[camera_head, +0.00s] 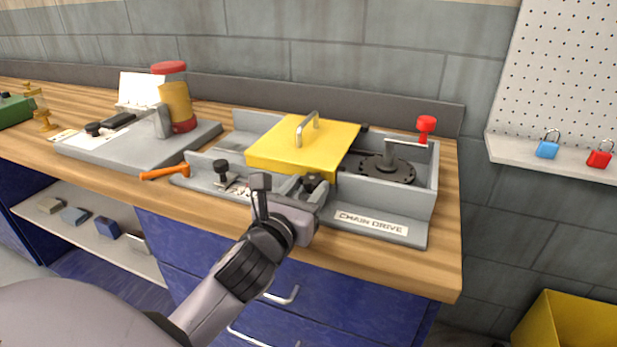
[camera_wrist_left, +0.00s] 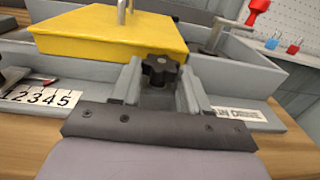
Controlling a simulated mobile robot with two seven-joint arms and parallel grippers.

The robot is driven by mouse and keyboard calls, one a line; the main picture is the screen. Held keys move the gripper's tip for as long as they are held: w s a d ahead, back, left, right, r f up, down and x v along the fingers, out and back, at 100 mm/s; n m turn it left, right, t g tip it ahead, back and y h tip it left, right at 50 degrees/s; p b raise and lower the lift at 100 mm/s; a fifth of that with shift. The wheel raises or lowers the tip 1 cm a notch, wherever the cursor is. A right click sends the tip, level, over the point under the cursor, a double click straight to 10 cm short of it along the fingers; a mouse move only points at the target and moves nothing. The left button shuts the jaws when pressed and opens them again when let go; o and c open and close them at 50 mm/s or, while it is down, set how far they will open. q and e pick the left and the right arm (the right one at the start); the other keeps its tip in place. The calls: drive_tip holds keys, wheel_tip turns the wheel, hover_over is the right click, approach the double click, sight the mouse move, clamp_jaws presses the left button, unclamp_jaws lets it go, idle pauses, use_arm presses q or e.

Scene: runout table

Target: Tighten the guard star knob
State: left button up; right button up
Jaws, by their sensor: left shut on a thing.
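The guard star knob (camera_head: 314,180) is a small black lobed knob at the front edge of the yellow guard (camera_head: 320,158). In the left wrist view the knob (camera_wrist_left: 160,68) stands between the two grey fingers of my left gripper (camera_wrist_left: 159,84), in front of the yellow guard (camera_wrist_left: 105,32). My left gripper (camera_head: 311,188) is shut on the star knob. The guard lies flat over the middle of the grey chain drive housing (camera_head: 395,205) and carries a metal handle on top. The knob's stem is hidden by the fingers. My right gripper is not in view.
A black gear (camera_head: 388,169) and a red-topped crank (camera_head: 426,125) are in the housing's right part. Another black knob (camera_head: 222,167) and an orange-handled tool (camera_head: 163,173) are to the left. A grey plate (camera_head: 150,155) bears a red-and-yellow device.

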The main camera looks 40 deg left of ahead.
use_arm(q)
drive_tip(key=m+h+p, duration=0.1)
drive_tip(key=h+p, duration=0.1)
drive_tip(key=shift+a+r+m+h, duration=0.15)
drive_tip(key=shift+a+m+h, duration=0.1)
drive_tip(key=shift+m+h, duration=0.15)
drive_tip(key=shift+a+m+h+p, duration=0.1)
drive_tip(key=shift+m+h+p, duration=0.5)
drive_tip(key=shift+h+p, duration=0.35)
drive_tip(key=shift+f, duration=0.2)
drive_tip(key=o, duration=1.1)
drive_tip(key=shift+c, duration=0.2)
drive_tip(key=shift+s, duration=0.1)
drive_tip(key=shift+s+a, duration=0.15)
drive_tip(key=shift+s, duration=1.45)
drive_tip(key=shift+s+a, duration=0.1)
drive_tip(key=shift+s, duration=1.75)
